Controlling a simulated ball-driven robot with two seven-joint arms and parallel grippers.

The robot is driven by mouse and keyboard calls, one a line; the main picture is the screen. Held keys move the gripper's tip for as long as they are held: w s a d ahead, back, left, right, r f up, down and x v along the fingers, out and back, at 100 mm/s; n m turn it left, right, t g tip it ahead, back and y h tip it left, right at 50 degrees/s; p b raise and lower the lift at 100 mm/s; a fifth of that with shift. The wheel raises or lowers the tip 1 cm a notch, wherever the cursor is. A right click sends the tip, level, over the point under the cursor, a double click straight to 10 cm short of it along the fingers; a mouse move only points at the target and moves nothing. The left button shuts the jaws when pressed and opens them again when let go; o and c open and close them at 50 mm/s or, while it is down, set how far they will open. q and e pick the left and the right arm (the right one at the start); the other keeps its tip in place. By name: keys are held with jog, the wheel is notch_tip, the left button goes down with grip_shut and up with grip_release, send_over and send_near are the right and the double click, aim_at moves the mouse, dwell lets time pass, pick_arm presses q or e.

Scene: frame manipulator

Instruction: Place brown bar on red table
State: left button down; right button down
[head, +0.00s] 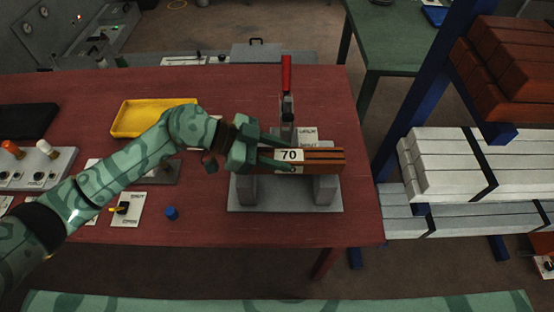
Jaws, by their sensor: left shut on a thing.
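The brown bar (322,160) has dark stripes and a white label reading 70. It lies level across two grey blocks of a grey stand (285,207) on the red table (215,220). My left gripper (290,154) reaches in from the left and is shut on the bar near its labelled end. Its fingers cover part of the bar there. My right gripper is out of view.
A clamp with a red handle (286,75) stands upright just behind the bar. A blue rack holds white bars (475,160) and red-brown bars (512,55) at right.

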pick_arm(q)
jog(key=shift+f+b, duration=0.45)
jog(key=shift+f, duration=1.05)
jog(key=c, duration=0.8)
grip_release()
jog(key=shift+f, duration=0.1)
jog(key=shift+c, duration=0.2)
jog(key=p+v, duration=0.1)
jog(key=v, duration=1.1)
